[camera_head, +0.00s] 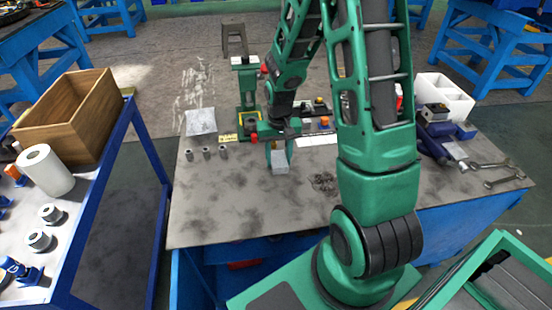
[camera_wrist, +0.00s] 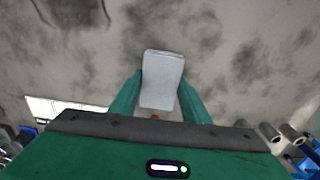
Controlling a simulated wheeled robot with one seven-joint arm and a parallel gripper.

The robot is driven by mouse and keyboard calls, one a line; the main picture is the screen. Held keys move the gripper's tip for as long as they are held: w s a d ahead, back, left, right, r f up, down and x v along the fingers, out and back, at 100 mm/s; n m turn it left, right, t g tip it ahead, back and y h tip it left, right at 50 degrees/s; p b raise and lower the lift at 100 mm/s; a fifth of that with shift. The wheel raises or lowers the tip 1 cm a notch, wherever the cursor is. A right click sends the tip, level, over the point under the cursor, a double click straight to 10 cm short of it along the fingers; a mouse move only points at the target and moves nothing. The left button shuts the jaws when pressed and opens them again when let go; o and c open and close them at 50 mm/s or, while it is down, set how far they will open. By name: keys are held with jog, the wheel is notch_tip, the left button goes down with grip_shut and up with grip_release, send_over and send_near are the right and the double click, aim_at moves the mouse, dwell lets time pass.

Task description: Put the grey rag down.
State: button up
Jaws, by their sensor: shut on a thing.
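The grey rag (camera_head: 280,168) is a small pale grey folded block held at the tip of my gripper (camera_head: 279,152). In the wrist view the rag (camera_wrist: 162,72) sits between the two green fingers and juts out past their tips. My gripper is shut on it and points down over the grey, stained worktable (camera_head: 225,215). I cannot tell from the views how far the rag is above the tabletop.
The front left of the table is clear. A vise (camera_head: 437,128), a white bin (camera_head: 445,93) and wrenches (camera_head: 484,167) are at the right. A dark smudge (camera_head: 323,182) marks the tabletop.

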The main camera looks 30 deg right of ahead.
jog(key=shift+s+f, duration=0.15)
jog(key=shift+f, duration=0.15)
